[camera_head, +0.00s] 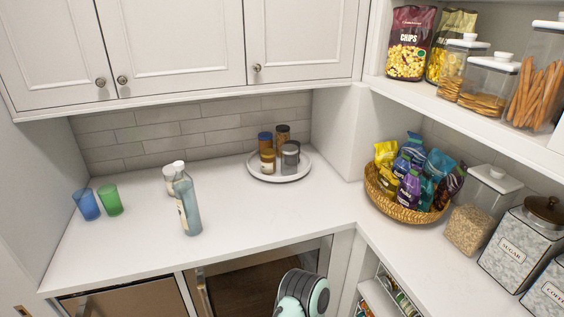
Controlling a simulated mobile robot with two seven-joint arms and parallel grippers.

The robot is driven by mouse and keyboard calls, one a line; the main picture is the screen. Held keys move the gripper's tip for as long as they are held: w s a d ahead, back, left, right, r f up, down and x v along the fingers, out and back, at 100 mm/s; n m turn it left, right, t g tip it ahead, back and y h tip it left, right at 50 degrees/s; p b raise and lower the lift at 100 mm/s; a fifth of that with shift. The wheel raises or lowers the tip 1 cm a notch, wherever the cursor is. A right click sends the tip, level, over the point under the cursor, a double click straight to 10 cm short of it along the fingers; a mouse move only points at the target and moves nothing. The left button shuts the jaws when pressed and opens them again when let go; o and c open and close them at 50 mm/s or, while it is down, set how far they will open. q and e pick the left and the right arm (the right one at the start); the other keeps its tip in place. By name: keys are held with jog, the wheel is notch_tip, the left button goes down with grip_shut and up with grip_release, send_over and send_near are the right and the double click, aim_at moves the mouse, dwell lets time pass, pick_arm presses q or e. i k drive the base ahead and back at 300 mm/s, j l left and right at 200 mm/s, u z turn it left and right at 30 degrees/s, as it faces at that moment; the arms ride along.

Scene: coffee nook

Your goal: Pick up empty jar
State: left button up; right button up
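No jar in view is clearly empty. A small pale container (169,180) stands on the left counter, partly hidden behind a clear bluish bottle (188,207), and I cannot tell what it holds. A clear square jar with a white lid (473,229) stands on the right counter and holds grain-like food. On the upper right shelf, lidded clear jars hold snacks (487,85) and orange sticks (535,90). Part of one of my arms shows at the bottom centre, but neither gripper's fingers are in view.
A blue cup (87,205) and a green cup (110,200) stand at the counter's left. A round white tray (280,178) holds several small jars. A wicker basket (400,207) of snack bags and a sugar canister (517,247) occupy the right counter. The middle counter is clear.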

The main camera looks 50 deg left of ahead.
aim_at(289, 153)
jog(key=u, duration=1.8)
jog(key=l+u, duration=0.2)
jog(key=u, duration=0.15)
jog(key=l+u, duration=0.35)
jog(key=k+j, duration=0.05)
jog(key=j, duration=0.1)
